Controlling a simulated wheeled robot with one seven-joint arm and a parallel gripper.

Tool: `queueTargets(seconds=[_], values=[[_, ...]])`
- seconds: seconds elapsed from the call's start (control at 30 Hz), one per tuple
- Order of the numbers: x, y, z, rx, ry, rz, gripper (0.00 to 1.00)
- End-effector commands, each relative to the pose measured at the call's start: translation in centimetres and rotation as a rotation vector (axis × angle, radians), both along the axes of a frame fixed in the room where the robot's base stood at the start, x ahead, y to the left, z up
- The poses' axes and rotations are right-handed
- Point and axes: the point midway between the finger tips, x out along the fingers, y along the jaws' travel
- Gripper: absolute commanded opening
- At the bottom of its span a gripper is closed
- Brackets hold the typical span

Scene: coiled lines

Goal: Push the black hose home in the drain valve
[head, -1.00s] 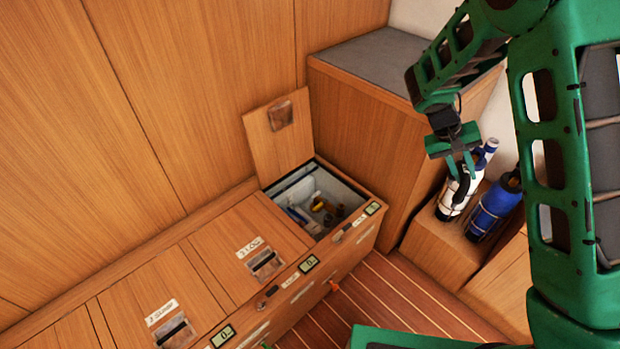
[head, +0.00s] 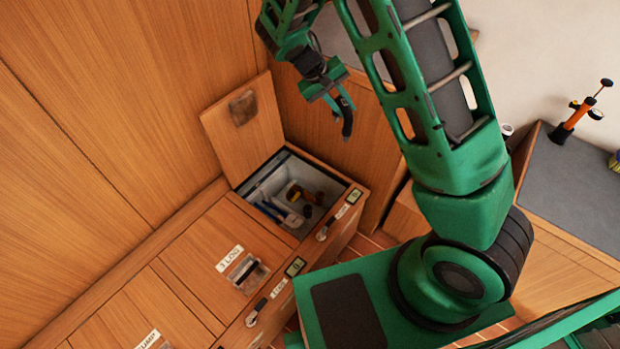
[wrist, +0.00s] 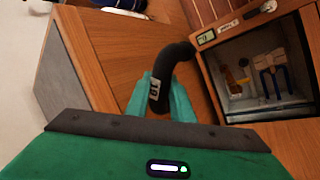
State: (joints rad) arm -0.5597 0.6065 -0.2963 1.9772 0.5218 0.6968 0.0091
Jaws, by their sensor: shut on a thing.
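My gripper (head: 342,104) is shut on a short, bent black hose (head: 347,124), held in the air to the right of the open locker (head: 358,183). In the wrist view the hose (wrist: 178,57) has a white label and sits between my green fingers, with its bent end pointing up and right. The hose is apart from everything in the locker. A yellow and brown fitting (head: 294,192) shows inside the locker, and in the wrist view (wrist: 243,77). I cannot tell whether it is the drain valve.
Blue-handled pliers (wrist: 266,68) are in the locker. Its lid (head: 243,115) stands open against the wood wall. Closed lids (head: 222,250) run to the lower left. A grey-topped cabinet (head: 575,190) at right carries an orange pump-like tool (head: 577,118).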

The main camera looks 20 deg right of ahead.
Motion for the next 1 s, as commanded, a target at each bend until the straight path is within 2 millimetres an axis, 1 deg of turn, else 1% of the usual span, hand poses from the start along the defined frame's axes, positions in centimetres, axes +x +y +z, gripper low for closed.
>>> queueTargets(seconds=[0.1,0.23,0.27,0.37,0.47,0.5,0.7,0.77,0.8,0.87,0.9,1.0], values=[[0.1,1.0,0.0,0.001,0.001,0.014,0.0],[0.4,1.4,-0.7,0.0,0.002,0.053,0.0],[0.5,1.4,-1.1,-0.001,0.003,0.074,0.0],[1.2,1.5,-3.1,-0.002,0.005,0.181,0.0],[2.2,1.6,-6.1,-0.003,0.007,0.339,0.0],[2.7,1.7,-7.4,-0.003,0.007,0.409,0.0],[4.1,2.2,-13.9,-0.004,0.008,0.756,0.0],[4.4,2.5,-15.9,-0.004,0.009,0.863,0.0],[4.6,2.6,-17.2,-0.004,0.008,0.933,0.0],[4.8,3.0,-19.3,-0.002,0.006,1.042,0.0],[4.8,3.2,-20.7,-0.002,0.006,1.119,0.0],[5.0,3.9,-23.7,-0.001,0.001,1.296,0.0]])
